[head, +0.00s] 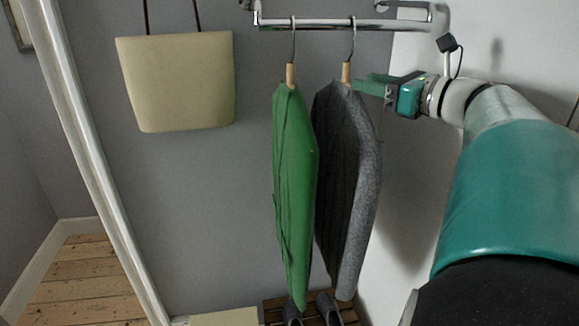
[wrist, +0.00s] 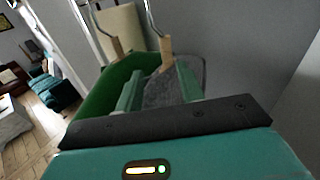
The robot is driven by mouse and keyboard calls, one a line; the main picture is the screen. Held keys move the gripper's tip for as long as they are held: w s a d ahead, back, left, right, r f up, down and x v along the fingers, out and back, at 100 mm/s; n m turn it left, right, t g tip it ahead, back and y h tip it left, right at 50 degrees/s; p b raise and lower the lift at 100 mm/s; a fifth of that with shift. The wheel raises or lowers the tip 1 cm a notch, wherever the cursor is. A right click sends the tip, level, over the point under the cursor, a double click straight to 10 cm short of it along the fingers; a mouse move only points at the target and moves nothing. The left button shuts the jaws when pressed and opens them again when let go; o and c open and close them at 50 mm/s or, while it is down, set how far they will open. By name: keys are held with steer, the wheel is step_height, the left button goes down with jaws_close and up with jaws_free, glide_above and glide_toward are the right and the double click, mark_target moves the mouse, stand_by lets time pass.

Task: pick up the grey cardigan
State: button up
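The grey cardigan (head: 348,190) hangs from a hanger with a wooden neck (head: 346,72) on the chrome rail (head: 320,25). A green garment (head: 294,190) hangs just left of it. My gripper (head: 362,84) is at the cardigan's upper right, by the hanger neck. In the wrist view my gripper (wrist: 160,72) is open, its two green fingers spread apart. The cardigan's grey top (wrist: 160,92) shows between the fingers, with the wooden neck just beyond. I cannot tell whether the fingers touch the cloth.
A cream bag (head: 178,82) hangs on the grey wall to the left. A white wall stands close on the right, beside my arm. Dark shoes (head: 326,306) stand on a slatted wooden rack below the garments. Bare floorboards (head: 88,280) show at lower left.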

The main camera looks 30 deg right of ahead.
mark_target(349, 77)
steer(key=shift+w+d+f+m, duration=0.15)
steer(key=shift+w+d+m, duration=0.15)
steer(key=shift+w, duration=0.3)
steer(key=x, duration=0.6)
steer(key=shift+d, duration=0.1)
steer(key=shift+w, duration=0.15)
steer(key=shift+c, duration=0.7)
jaws_close()
